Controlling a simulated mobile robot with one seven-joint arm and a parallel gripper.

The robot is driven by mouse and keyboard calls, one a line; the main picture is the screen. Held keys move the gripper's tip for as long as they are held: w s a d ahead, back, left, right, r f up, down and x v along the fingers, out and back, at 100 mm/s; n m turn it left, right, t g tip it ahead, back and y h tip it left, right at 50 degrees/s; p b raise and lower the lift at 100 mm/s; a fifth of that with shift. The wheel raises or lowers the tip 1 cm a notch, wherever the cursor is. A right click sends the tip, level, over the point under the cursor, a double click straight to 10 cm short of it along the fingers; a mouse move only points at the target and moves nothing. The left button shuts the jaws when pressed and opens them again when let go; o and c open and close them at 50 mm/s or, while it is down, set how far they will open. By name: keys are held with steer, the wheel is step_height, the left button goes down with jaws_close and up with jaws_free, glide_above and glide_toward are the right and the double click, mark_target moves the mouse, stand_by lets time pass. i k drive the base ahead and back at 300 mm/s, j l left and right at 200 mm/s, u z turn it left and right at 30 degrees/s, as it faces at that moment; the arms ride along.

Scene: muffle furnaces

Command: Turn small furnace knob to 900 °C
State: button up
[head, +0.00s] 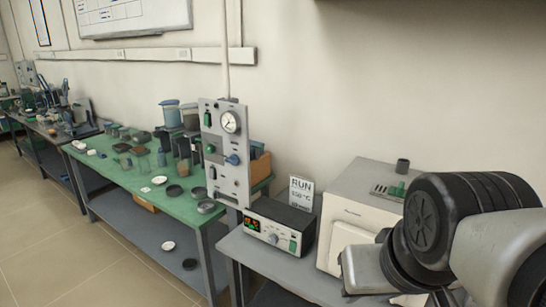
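A beige furnace (358,212) stands on the grey bench at the right, partly hidden behind my arm. Beside it on the left is a dark-topped control box (279,226) with a lit display (253,224), whose digits are too small to read surely. A small round knob (273,239) sits low on the box's front; its pointer setting cannot be read. My arm fills the lower right. Its pale end part (366,268) is in front of the furnace, to the right of the control box and apart from the knob. My gripper's fingers cannot be made out.
A white card (301,193) reading "RUN" and a temperature stands behind the box. A grey upright panel (226,150) with a gauge and a blue knob stands left. A green table (180,206) holds jars and dishes. Open floor (70,255) lies at left.

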mark_target(273, 239)
steer(key=i+j+u, duration=0.2)
steer(key=i+j, duration=0.15)
steer(key=i+j+u, duration=0.15)
steer(key=i, duration=0.45)
steer(key=j, duration=0.1)
